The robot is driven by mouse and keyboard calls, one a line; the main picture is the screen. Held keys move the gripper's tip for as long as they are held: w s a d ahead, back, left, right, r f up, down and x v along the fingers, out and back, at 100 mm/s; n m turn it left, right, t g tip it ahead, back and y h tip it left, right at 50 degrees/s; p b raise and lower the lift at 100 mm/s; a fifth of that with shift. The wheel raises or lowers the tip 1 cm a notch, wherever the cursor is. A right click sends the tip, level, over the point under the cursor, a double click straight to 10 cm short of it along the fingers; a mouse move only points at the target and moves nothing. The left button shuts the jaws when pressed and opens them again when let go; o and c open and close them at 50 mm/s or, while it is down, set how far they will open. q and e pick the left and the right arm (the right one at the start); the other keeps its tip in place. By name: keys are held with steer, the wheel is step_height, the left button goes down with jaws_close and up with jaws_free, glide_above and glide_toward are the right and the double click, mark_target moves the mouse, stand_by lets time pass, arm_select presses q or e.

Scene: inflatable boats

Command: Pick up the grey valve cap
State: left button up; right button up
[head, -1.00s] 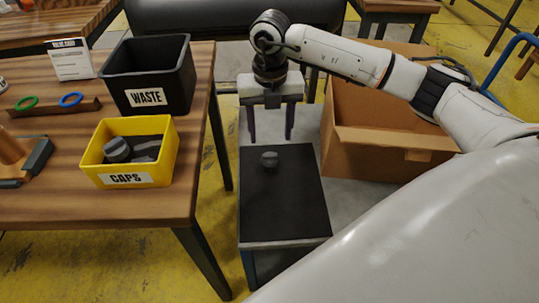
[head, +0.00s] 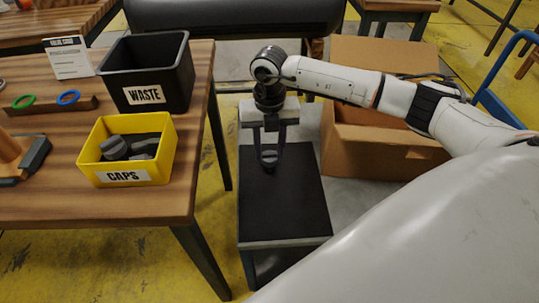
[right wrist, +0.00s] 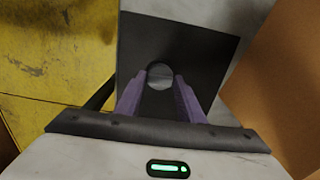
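The grey valve cap (head: 268,158) is a small round piece at the black top of the low stand (head: 285,205). My right gripper (head: 269,157) points down at it, one finger on each side, and looks shut on it. In the right wrist view the cap (right wrist: 160,75) sits between the two purple fingertips (right wrist: 160,80), with no clear gap. I cannot tell whether the cap still rests on the stand. My left gripper is not in view. A yellow box labelled CAPS (head: 124,177) on the wooden table holds several grey pieces.
A black WASTE bin (head: 146,75) stands behind the yellow box on the wooden table (head: 50,205). A rail (head: 48,106) with green and blue rings and a white card (head: 69,59) are nearby. An open cardboard box (head: 385,150) sits right of the stand.

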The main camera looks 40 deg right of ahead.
steer(key=c, duration=0.3)
steer(key=shift+c, duration=0.2)
